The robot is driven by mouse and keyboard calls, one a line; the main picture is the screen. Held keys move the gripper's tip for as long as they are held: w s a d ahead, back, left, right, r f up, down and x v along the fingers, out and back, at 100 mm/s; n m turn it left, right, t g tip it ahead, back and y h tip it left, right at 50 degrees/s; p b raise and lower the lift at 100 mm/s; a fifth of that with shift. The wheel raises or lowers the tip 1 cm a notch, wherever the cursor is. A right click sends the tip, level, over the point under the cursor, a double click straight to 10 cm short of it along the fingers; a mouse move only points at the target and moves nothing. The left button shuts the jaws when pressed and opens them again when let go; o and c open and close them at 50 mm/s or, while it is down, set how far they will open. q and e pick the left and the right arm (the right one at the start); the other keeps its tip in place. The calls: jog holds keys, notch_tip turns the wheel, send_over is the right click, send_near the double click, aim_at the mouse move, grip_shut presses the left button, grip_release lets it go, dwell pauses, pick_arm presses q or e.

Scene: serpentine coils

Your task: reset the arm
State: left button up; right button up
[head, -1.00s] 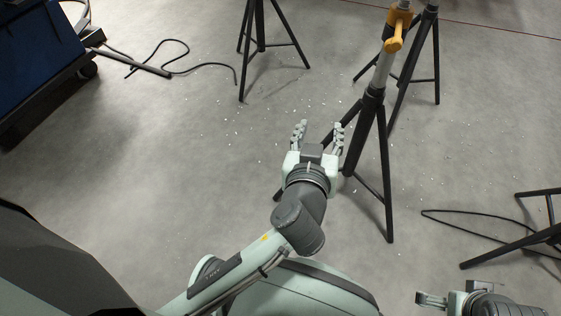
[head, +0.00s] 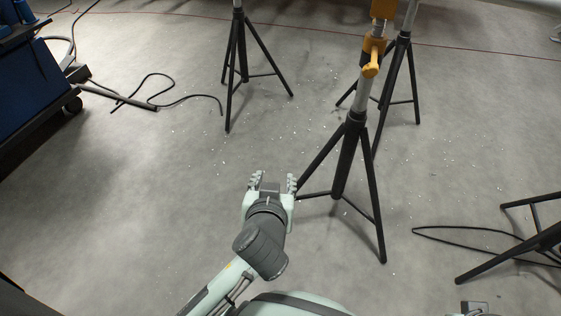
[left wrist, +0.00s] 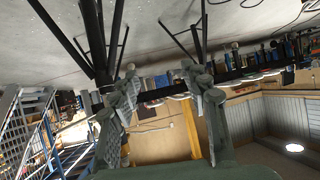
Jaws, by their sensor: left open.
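My left gripper (head: 271,184) is in the lower middle of the head view, pointing up the picture. Its two pale fingers are apart with nothing between them. It is just left of a black tripod's leg, and I cannot tell how far apart they are in depth. The left wrist view also shows both fingers of it (left wrist: 160,90) spread and empty, with the scene upside down. A small part of my right gripper (head: 474,307) shows at the bottom right edge of the head view; most of it is cut off.
A black tripod (head: 348,160) with an orange clamp (head: 372,55) stands right of my left gripper. More tripods stand behind it. Cables (head: 165,98) lie on the floor at left, near a blue wheeled cart (head: 40,85). The floor left of my left arm is clear.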

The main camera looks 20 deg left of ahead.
pick_arm(q)
jog(key=s+a+f+m+g+p, duration=0.1)
jog(key=s+a+f+g, duration=0.3)
jog(key=f, duration=0.5)
jog(key=s+a+f+m+g+h+p, duration=0.1)
jog(key=s+a+f+g, duration=0.3)
jog(key=s+a+f, duration=0.4)
jog(key=shift+s+a+f+m+g+h, duration=0.4)
jog(key=shift+s+m, duration=0.5)
jog(key=shift+s, duration=0.3)
pick_arm(e)
notch_tip(320, 180, down, 6)
jog(key=shift+w+f+g, duration=0.25)
jog(key=shift+w+g, duration=0.05)
jog(key=shift+w, duration=0.15)
pick_arm(q)
jog(key=shift+d, duration=0.1)
pick_arm(e)
jog(key=shift+a, duration=0.1)
